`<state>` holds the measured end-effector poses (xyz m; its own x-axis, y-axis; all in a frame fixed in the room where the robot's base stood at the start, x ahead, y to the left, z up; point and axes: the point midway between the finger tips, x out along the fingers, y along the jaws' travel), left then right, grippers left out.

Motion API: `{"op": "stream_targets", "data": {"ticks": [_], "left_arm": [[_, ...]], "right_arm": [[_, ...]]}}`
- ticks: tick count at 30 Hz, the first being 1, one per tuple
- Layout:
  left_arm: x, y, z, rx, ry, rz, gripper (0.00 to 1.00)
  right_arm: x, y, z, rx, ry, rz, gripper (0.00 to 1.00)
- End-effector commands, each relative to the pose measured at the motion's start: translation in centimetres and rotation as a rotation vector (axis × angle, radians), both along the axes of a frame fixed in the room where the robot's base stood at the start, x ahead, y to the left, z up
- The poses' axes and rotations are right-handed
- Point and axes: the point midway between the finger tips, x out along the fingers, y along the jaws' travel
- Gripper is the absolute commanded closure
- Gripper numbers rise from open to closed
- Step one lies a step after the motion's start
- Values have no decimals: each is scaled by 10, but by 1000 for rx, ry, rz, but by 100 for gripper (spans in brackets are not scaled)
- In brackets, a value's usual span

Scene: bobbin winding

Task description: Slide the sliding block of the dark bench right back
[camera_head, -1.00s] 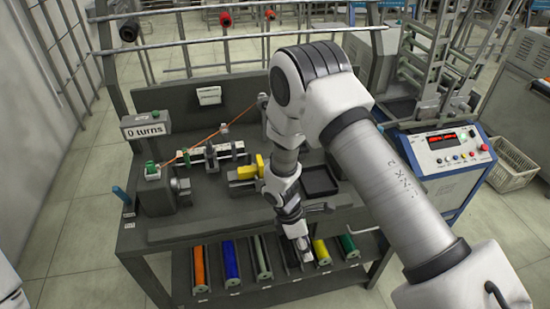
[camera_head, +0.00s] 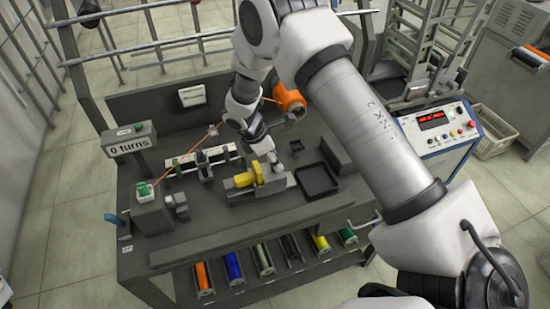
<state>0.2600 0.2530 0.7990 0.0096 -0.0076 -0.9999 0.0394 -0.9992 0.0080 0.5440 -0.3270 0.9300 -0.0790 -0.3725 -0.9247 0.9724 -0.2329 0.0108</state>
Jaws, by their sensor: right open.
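The dark bench (camera_head: 225,228) fills the middle of the view. A grey block with yellow parts (camera_head: 245,180), which looks like the sliding block, sits on the right half of its top. My right gripper (camera_head: 278,168) points down just right of and behind the yellow part, low over the bench. It is open, though its fingers are small here; I cannot tell whether it touches the block. To the left, the grey headstock (camera_head: 152,215) with a green switch faces the block across a gap. My left gripper is out of view.
A white-marked rail (camera_head: 192,156) with dark holders lies behind the block. An orange spool (camera_head: 290,100) feeds an orange line to the left. A black tray (camera_head: 316,180) lies right of the block. Several coloured rolls, one blue (camera_head: 233,266), fill the lower shelf. A "0 turns" sign (camera_head: 130,145) stands left.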

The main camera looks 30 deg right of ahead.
Motion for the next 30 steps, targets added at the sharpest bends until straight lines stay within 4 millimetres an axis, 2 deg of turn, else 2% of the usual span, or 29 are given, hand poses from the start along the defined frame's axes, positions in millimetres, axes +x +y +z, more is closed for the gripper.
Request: {"op": "stream_targets", "data": {"ticks": [3, 6, 13, 17, 25, 30], "left_arm": [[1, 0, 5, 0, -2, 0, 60], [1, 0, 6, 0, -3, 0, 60], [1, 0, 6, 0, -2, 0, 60], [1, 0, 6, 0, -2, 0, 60], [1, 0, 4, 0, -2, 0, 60], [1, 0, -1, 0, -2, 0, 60]], "right_arm": [[-2, -7, -17, 0, 1, -2, 52], [-2, -10, -25, 1, 0, -1, 52], [-2, -11, -27, 0, 0, -1, 52], [-2, -10, -27, 0, 0, -1, 98], [-4, -13, -29, 2, 2, -2, 100], [-10, -36, -30, 2, 3, -6, 100]]}}
